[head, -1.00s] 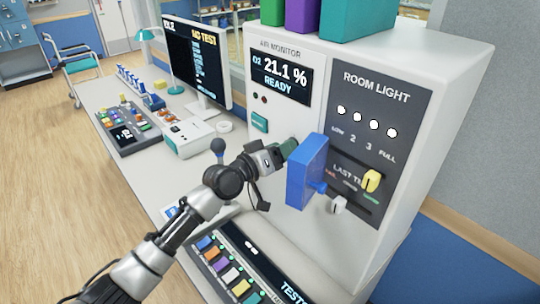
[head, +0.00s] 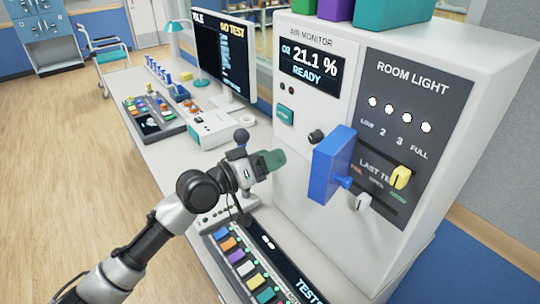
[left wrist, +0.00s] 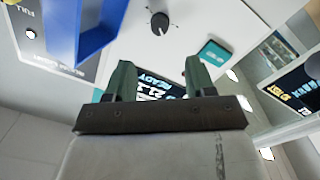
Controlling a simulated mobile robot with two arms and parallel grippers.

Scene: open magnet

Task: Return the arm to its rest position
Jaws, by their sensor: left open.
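My left arm comes in from the lower left in the head view. Its gripper (head: 274,160) has green fingers and is in front of the white cabinet, apart from the black knob (head: 317,136). In the left wrist view the two fingers of the gripper (left wrist: 161,75) stand apart with nothing between them. The same knob (left wrist: 160,20) shows beyond the fingertips there. My right gripper is not in view.
A blue block-like handle (head: 332,168) sticks out from the air monitor cabinet (head: 290,180), right of my gripper. A row of coloured keys (head: 240,262) lies below. A monitor (head: 222,55) and desk devices stand behind. Open floor (head: 60,170) lies left.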

